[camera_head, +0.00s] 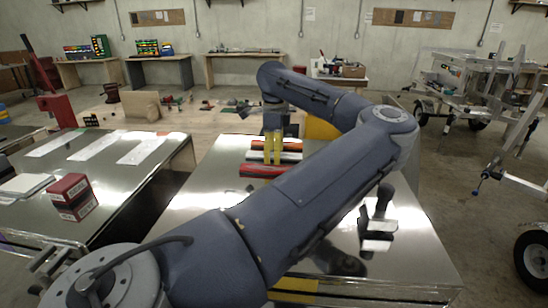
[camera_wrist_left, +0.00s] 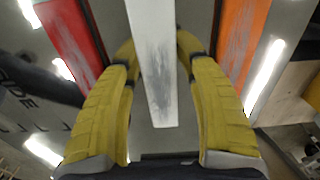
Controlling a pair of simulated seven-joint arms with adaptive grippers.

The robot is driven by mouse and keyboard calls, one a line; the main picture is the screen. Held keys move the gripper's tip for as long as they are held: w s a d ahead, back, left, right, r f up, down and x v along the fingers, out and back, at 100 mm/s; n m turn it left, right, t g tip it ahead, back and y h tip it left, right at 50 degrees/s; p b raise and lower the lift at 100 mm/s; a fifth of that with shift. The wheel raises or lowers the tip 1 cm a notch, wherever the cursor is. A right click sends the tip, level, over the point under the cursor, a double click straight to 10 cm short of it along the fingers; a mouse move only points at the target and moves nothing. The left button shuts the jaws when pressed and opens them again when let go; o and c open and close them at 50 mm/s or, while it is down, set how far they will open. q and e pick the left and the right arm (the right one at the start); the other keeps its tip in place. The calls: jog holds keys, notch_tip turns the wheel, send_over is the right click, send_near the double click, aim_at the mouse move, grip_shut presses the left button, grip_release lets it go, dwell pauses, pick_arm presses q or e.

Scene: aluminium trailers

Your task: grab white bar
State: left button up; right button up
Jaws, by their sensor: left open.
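The white bar (camera_wrist_left: 152,70) shows in the left wrist view, its near end between the two yellow fingers of my left gripper (camera_wrist_left: 158,60). A red bar (camera_wrist_left: 75,35) lies to its left and an orange bar (camera_wrist_left: 243,35) to its right. In the head view, the white bar (camera_head: 291,157) lies on the metal table between the orange-red bar (camera_head: 289,146) and the red bar (camera_head: 258,170). My left gripper (camera_head: 272,158) points down over the bars and hides part of them. It is open, with gaps beside the white bar. My right gripper is not seen.
The shiny metal table (camera_head: 210,200) is mostly clear on its left. A dark and white item (camera_head: 378,225) is at its right. A second table (camera_head: 130,180) on the left holds white sheets and a red box (camera_head: 72,197). A trailer frame (camera_head: 480,80) stands at the right.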

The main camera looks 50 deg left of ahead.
pick_arm(q)
jog(key=shift+c, duration=0.2)
jog(key=c, duration=1.2)
